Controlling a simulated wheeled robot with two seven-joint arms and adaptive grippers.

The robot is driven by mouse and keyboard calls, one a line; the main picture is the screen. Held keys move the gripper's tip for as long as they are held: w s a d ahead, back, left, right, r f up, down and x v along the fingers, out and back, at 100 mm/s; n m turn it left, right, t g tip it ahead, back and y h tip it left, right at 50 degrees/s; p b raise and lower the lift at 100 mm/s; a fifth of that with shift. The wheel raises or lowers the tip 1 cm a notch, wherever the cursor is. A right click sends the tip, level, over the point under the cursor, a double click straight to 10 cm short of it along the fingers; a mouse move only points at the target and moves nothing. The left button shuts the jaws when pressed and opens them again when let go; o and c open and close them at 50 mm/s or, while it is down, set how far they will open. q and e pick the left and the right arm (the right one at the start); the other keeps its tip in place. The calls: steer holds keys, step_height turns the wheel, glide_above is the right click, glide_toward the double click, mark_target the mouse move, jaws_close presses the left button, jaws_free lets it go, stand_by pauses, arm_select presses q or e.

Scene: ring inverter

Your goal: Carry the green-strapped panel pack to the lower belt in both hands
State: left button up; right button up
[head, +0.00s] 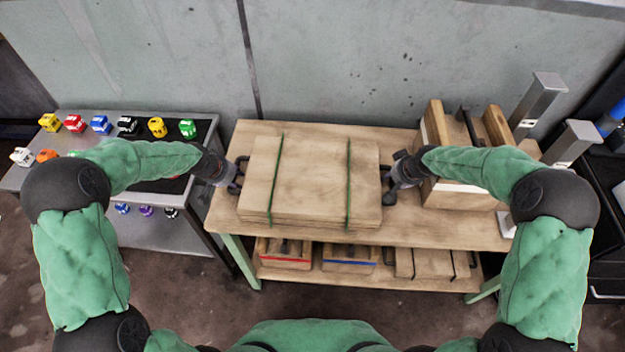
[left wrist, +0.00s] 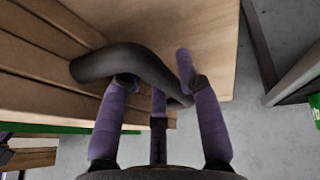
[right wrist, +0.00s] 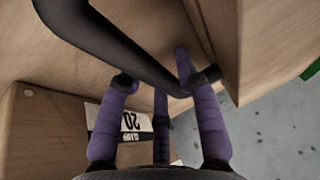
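The panel pack (head: 312,180) is a stack of pale wooden boards with two green straps, lying flat on the wooden workbench top (head: 400,230). A dark curved handle sticks out at each side. My left gripper (head: 238,172) is at the left handle; the left wrist view shows this handle (left wrist: 135,60) crossing the purple fingers. My right gripper (head: 393,178) is at the right handle, and the right wrist view shows that handle (right wrist: 115,50) crossing its fingers likewise. Some fingertips are hidden behind the handles, so I cannot tell whether the fingers are closed on them. I cannot make out a lower belt.
A wooden block fixture (head: 465,190) stands on the bench close to my right gripper. The shelf below holds a red-striped box (head: 285,262), a blue-striped box (head: 348,267) and a dark-strapped wooden pack (head: 432,265). A side table (head: 180,230) with several coloured items stands left.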

arm_select(q)
jaws_close()
arm_select(e)
jaws_close()
arm_select(q)
steer(key=shift+w+r, duration=0.25)
arm_select(e)
steer(key=shift+w+d+r, duration=0.1)
steer(key=shift+w+r, duration=0.15)
arm_select(q)
steer(key=shift+a, duration=0.1)
